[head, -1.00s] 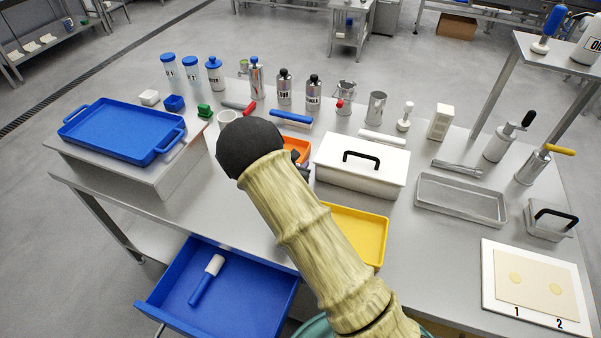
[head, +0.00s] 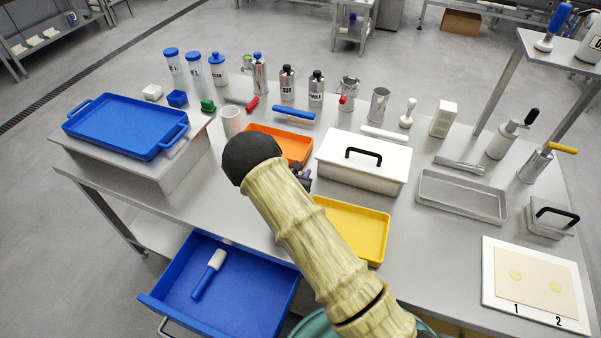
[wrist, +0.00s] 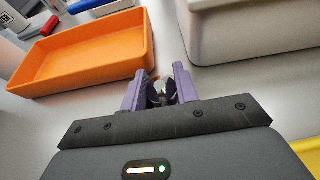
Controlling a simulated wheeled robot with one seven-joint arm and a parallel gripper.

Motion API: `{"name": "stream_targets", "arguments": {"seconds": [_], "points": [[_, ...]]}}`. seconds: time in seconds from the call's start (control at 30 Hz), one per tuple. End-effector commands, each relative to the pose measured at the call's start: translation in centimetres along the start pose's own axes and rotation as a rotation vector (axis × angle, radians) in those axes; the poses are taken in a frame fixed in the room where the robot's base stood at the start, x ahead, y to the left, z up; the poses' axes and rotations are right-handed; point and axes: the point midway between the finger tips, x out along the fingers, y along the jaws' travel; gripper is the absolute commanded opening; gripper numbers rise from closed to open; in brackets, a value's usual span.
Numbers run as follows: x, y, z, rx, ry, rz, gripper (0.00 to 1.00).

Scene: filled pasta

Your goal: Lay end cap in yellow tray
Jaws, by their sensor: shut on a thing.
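The yellow tray (head: 366,226) lies on the table in front of the white lidded box, partly covered by my arm in the head view. Its edge also shows at the lower right of the wrist view (wrist: 309,151). My gripper (wrist: 160,84) has purple fingers shut on a small dark and silvery piece (wrist: 161,95), which appears to be the end cap. Most of it is hidden between the fingers. In the head view, only a bit of my gripper (head: 302,178) shows beside my arm, left of the yellow tray and above the table.
The orange tray (head: 288,143) lies just beyond my gripper. The white lidded box (head: 362,165) with a black handle stands to the right. An open blue drawer (head: 240,305) holding a white-and-blue tool is at the front left. Bottles and tools line the back.

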Motion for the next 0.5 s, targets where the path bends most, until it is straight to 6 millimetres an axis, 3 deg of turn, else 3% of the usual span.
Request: {"name": "stream_targets", "arguments": {"seconds": [0.17, 0.2, 0.3, 0.5], "points": [[0.12, 0.0, -0.31, 0.0, 0.0, 0.0, 0.06], [0.1, 0.0, -0.26, 0.0, 0.001, 0.0, 0.34], [0.07, -0.01, -0.22, 0.0, 0.001, 0.0, 0.52], [0.07, 0.0, -0.21, 0.0, 0.001, 0.0, 0.52]]}}
